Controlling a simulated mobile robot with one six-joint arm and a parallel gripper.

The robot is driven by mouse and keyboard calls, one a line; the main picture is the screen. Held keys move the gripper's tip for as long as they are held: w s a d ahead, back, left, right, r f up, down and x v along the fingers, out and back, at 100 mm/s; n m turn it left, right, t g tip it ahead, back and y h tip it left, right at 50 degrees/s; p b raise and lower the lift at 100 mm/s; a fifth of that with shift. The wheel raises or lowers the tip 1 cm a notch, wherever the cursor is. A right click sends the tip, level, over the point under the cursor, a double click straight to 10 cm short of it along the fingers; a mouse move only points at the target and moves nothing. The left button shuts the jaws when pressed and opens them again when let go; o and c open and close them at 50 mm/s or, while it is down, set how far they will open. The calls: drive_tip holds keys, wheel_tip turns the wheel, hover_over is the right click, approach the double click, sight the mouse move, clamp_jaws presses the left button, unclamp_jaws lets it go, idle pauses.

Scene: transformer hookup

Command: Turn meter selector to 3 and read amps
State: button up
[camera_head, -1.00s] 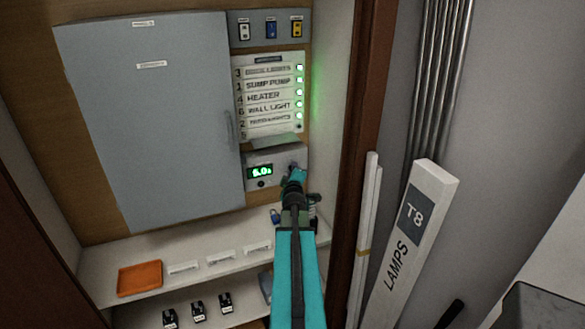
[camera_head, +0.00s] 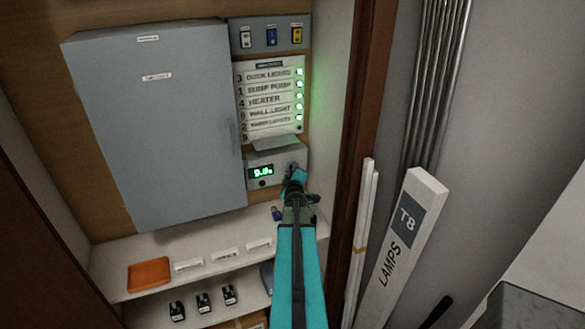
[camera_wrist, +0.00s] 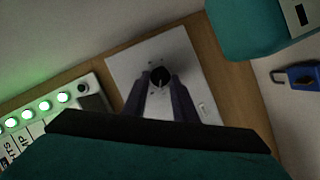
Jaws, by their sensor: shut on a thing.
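The meter (camera_head: 252,186) is a grey box on the wooden back wall, below the circuit list. Its green display (camera_head: 261,172) is lit and seems to read 9.0 with a small trailing letter, though the digits are blurred. My gripper (camera_head: 292,172) is at the right side of the meter and hides the selector there. In the wrist view, the dark round selector knob (camera_wrist: 160,76) sits on the pale meter face, between the two fingers of my gripper (camera_wrist: 160,84), which are shut on it. The selector's position number cannot be read.
The circuit list (camera_head: 270,100) has several green lights down its right side. A grey cabinet (camera_head: 155,130) fills the left. Below is a shelf with an orange tray (camera_head: 149,274). A LAMPS box (camera_head: 402,245) leans at the right, beside the door frame.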

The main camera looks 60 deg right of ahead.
drive_tip(key=shift+d+r+p, duration=0.1)
drive_tip(key=shift+r+p, duration=0.25)
drive_tip(key=shift+p, duration=0.45)
drive_tip(key=shift+f, duration=0.2)
drive_tip(key=o, duration=0.9)
drive_tip(key=shift+c, duration=0.2)
drive_tip(key=shift+o, duration=0.9)
drive_tip(key=shift+f, duration=0.1)
drive_tip(key=shift+a, duration=0.25)
